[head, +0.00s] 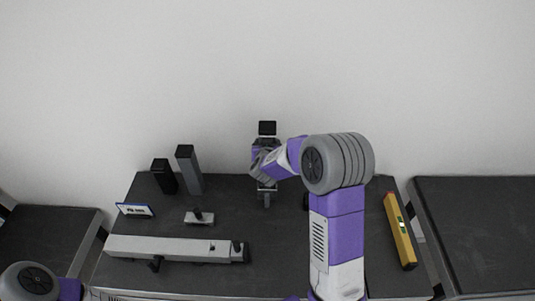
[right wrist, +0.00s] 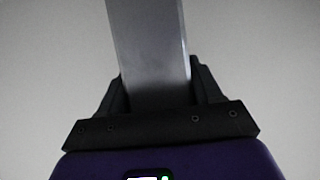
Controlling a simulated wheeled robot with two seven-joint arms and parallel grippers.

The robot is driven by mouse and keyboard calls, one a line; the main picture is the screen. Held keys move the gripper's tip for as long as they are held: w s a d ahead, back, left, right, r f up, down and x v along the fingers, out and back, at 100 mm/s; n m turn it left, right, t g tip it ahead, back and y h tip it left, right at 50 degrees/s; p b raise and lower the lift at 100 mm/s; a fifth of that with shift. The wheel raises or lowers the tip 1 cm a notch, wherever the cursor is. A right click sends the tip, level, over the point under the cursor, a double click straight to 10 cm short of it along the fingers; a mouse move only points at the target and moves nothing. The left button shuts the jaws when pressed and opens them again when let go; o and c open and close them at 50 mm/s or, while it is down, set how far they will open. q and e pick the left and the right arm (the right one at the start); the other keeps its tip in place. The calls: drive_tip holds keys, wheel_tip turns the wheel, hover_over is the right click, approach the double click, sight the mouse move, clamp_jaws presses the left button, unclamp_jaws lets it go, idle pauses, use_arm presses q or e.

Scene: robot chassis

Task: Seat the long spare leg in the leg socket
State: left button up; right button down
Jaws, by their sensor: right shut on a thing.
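My right gripper (right wrist: 160,100) is shut on a grey square-section leg (right wrist: 148,45), which rises out of the top of the right wrist view. In the head view the right hand (head: 264,160) is at the back middle of the table, with a black square end (head: 267,128) showing above it, likely the held leg's top. The leg's lower end is hidden or unclear. A long light-grey beam (head: 160,247) lies at the front left, with a small dark opening and a black knob near its right end. I cannot tell which part is the leg socket. My left gripper is out of view.
A short black post (head: 164,177) and a taller grey post (head: 188,170) stand at the back left. A small block with a black knob (head: 200,217), a label (head: 135,210) and a yellow level (head: 400,231) lie on the dark table (head: 281,245). Side tables flank it.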

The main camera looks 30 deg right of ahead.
drive_tip(key=shift+w+f+b, duration=0.1)
drive_tip(key=shift+f+b, duration=0.25)
drive_tip(key=shift+f, duration=1.2)
drive_tip(key=c, duration=0.6)
unclamp_jaws()
drive_tip(key=shift+f, duration=0.3)
drive_tip(key=shift+c, duration=0.2)
drive_tip(key=o, duration=0.5)
drive_tip(key=shift+c, duration=0.2)
drive_tip(key=p+v, duration=0.1)
drive_tip(key=v, duration=1.1)
drive_tip(key=shift+r, duration=0.15)
drive_tip(key=shift+r, duration=0.1)
